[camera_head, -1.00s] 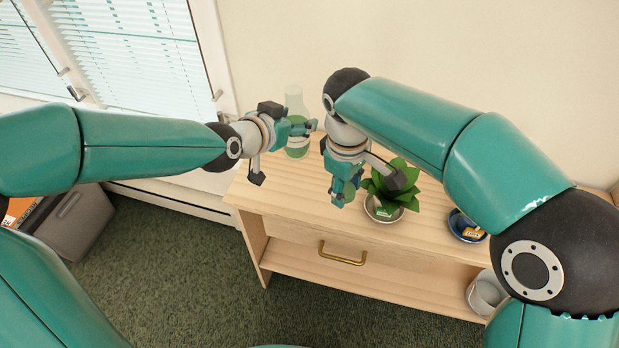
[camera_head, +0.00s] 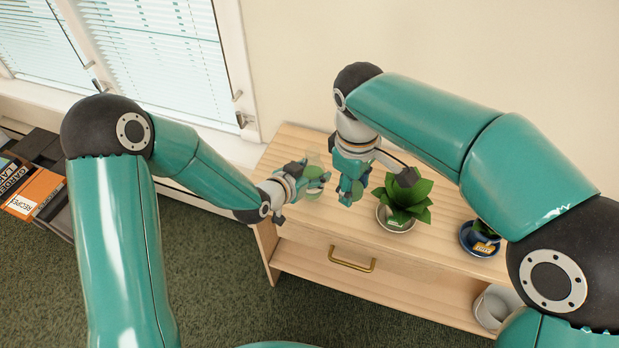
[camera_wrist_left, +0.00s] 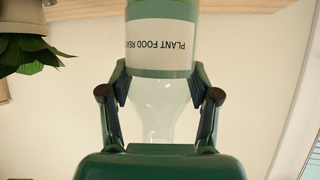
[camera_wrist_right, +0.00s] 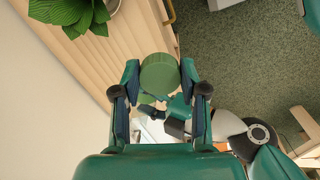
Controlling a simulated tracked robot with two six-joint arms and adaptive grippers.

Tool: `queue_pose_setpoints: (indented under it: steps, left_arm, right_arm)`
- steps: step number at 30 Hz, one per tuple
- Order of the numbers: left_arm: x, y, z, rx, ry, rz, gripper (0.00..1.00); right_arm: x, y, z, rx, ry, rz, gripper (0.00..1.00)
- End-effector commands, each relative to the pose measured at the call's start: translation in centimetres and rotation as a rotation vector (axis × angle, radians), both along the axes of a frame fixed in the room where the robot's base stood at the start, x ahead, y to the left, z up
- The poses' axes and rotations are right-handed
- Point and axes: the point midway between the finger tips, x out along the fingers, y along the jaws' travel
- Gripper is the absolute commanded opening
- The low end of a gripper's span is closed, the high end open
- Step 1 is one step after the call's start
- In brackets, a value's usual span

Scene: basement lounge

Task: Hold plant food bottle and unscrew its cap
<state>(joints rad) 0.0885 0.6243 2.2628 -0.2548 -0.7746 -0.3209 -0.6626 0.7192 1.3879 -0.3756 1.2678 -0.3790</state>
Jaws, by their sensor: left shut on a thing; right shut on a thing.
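The plant food bottle (camera_wrist_left: 163,45) has a clear tapering upper part, green contents and a white label, upside down in the left wrist view. My left gripper (camera_wrist_left: 163,88) is shut on its clear shoulder. In the head view the bottle (camera_head: 314,162) is partly covered by my left gripper (camera_head: 322,175); whether its base touches the cabinet top cannot be told. My right gripper (camera_head: 351,192) is to the right of the bottle, pointing down. In the right wrist view it is shut on a round green cap (camera_wrist_right: 159,74), which looks apart from the bottle.
The wooden cabinet (camera_head: 300,237) has a brass drawer handle (camera_head: 351,261). A potted plant (camera_head: 403,197) stands just right of my right gripper, with a blue pot (camera_head: 478,239) farther right. A white container (camera_head: 495,307) sits on the lower shelf. Books (camera_head: 32,190) lie at far left.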

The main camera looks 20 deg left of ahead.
Motion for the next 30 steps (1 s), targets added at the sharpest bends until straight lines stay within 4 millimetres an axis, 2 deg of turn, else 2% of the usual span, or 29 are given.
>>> queue_pose_setpoints:
  steps: [7,19,20,24,30]
  left_arm:
    - [0.0,0.0,-3.1,-0.001,0.002,0.001,0.0]
    - [0.0,0.0,-3.6,0.0,-0.001,0.001,0.0]
    - [0.0,0.0,-3.6,-0.001,0.001,0.0,0.65]
    - [0.0,0.0,-3.6,0.0,0.002,0.0,0.86]
    - [0.0,0.0,-3.6,0.0,0.002,0.001,0.86]
  right_arm:
    - [0.0,0.0,0.5,0.0,0.0,0.0,0.01]
    - [0.0,0.0,0.1,0.0,0.0,0.0,0.01]
    - [0.0,0.0,0.2,0.0,0.0,0.0,0.01]
    - [0.0,0.0,0.2,0.0,0.0,0.0,0.01]
    - [0.0,0.0,0.2,0.0,0.0,0.0,0.01]
